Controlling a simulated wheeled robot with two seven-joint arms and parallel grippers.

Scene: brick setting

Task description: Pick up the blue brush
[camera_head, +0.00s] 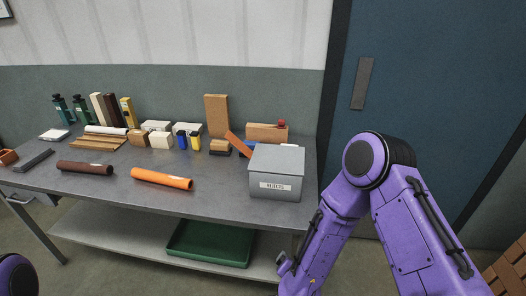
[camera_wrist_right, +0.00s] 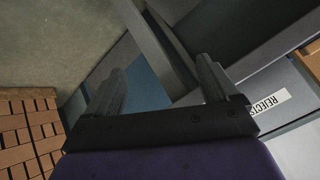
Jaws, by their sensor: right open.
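I cannot make out the blue brush for certain. A small patch of blue (camera_head: 247,147) shows behind the grey lidded box, mostly hidden by the box and a leaning orange-brown piece (camera_head: 238,144); it may be part of the brush. My right arm reaches down beside the table's right end in the head view, and its fingertips are not clear there. In the right wrist view the right gripper (camera_wrist_right: 165,88) is open with nothing between its fingers, near the grey box labelled REJECTS (camera_wrist_right: 290,95). My left gripper is out of view.
The grey box (camera_head: 276,168) stands at the right end of the grey table (camera_head: 225,205). An orange tube (camera_head: 161,179) and a brown tube (camera_head: 85,168) lie at the front. Blocks and bottles crowd the back. A green tray (camera_head: 210,243) sits on the lower shelf.

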